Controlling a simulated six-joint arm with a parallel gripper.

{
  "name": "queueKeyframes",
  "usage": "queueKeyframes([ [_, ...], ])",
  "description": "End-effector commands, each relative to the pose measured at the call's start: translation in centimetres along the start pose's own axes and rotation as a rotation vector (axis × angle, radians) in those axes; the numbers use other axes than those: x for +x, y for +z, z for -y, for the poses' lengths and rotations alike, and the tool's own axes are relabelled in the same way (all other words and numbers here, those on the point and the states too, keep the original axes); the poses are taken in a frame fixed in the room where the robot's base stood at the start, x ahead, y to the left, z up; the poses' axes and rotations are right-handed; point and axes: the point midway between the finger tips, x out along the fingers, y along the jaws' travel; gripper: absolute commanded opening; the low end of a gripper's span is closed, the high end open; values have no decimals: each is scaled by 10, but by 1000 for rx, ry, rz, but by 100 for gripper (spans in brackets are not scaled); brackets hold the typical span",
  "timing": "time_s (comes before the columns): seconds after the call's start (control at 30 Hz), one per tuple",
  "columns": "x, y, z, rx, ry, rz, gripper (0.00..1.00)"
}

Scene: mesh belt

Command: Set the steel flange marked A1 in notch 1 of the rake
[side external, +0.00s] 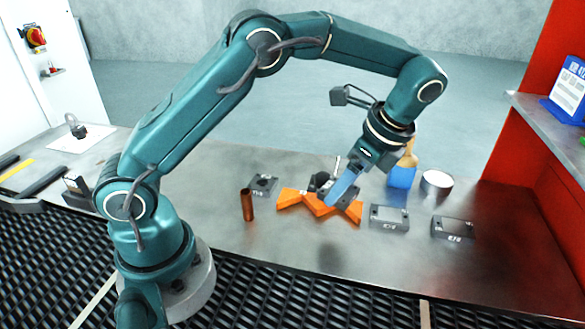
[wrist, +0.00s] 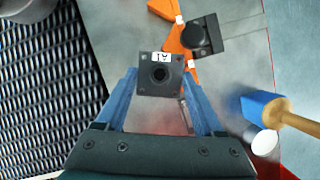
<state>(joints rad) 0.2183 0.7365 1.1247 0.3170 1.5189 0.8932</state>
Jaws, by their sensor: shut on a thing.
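The steel flange (wrist: 158,82) is a dark square block with a round central hole. Its small white label is upside down in the wrist view and seems to read A1. My gripper (wrist: 160,76) is shut on it, one blue finger at each side. In the side view my gripper (side external: 342,190) is over the right part of the orange zigzag rake (side external: 290,198), and a finger hides most of the flange. The rake also shows in the wrist view (wrist: 176,40), partly behind the flange. I cannot tell whether the flange touches the rake, nor read the notch numbers.
Another dark part with a shaft (wrist: 202,36) is at the rake beside the held flange. Grey labelled blocks stand right (side external: 388,219) (side external: 453,229) and behind left (side external: 263,185). A copper cylinder (side external: 247,205), a blue brush with wooden handle (side external: 402,177) and a pale round container (side external: 436,184) stand nearby.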

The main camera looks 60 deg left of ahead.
Motion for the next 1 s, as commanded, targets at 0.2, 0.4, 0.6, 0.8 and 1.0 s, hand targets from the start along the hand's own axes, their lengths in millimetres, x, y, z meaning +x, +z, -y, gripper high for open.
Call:
queueKeyframes([
  [0.2, 8, -8, -3, 12, -5, 1, 0],
  [0.4, 28, -16, -3, 11, -4, 1, 0],
  [0.6, 47, -23, -4, 10, -3, 2, 0],
  [0.8, 59, -28, -3, 8, -5, 0, 0],
  [1.0, 62, -30, -3, 8, -6, -1, 0],
])
